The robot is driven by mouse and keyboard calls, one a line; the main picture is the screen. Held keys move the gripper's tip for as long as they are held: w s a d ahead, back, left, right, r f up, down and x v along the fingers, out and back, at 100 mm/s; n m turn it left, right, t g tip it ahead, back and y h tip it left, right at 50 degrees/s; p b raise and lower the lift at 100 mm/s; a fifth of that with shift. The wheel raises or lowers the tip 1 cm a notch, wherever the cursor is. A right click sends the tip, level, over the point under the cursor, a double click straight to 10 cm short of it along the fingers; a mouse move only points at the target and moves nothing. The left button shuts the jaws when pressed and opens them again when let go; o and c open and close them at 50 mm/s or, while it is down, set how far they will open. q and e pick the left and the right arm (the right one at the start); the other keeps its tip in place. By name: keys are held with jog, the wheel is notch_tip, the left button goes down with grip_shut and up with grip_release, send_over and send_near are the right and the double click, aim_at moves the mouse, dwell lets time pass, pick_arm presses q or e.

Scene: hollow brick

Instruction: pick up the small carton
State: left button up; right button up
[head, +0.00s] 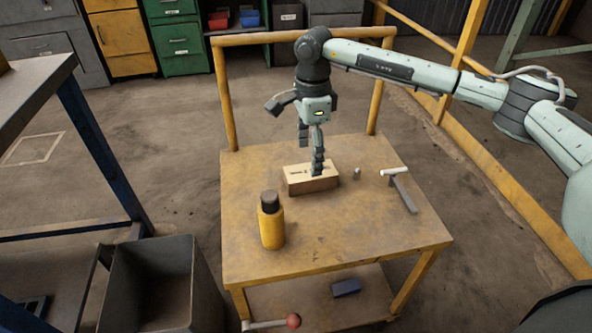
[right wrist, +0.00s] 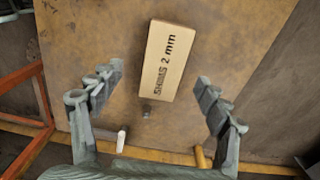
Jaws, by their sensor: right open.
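The small carton (head: 311,184) is a tan box lying flat on the wooden table top (head: 340,235), towards its far side. In the right wrist view the carton (right wrist: 167,60) shows the print "SHIMS 2 mm" and lies beyond the fingertips, a little right of centre. My right gripper (head: 317,172) points down over the carton in the head view and overlaps part of its top. In the right wrist view the right gripper (right wrist: 158,82) is open, with nothing between its fingers. I cannot tell the exact height of the fingertips above the carton. My left gripper is not in view.
A yellow bottle with a dark cap (head: 271,222) stands at the table's left. A hammer-like tool (head: 403,192) and a small grey piece (head: 357,173) lie right of the carton. A yellow rail (head: 226,110) rises behind. An empty grey bin (head: 155,290) stands front left.

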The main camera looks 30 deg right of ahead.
aim_at(310, 177)
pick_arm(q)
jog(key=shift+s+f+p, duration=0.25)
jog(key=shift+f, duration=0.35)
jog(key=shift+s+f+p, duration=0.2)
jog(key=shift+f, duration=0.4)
pick_arm(e)
jog(key=f, duration=0.7)
jog(key=shift+w+d+f, duration=0.25)
jog(key=shift+w+d, duration=0.05)
jog(key=shift+d, duration=0.05)
jog(key=c, duration=1.6)
jog(key=shift+r, duration=0.15)
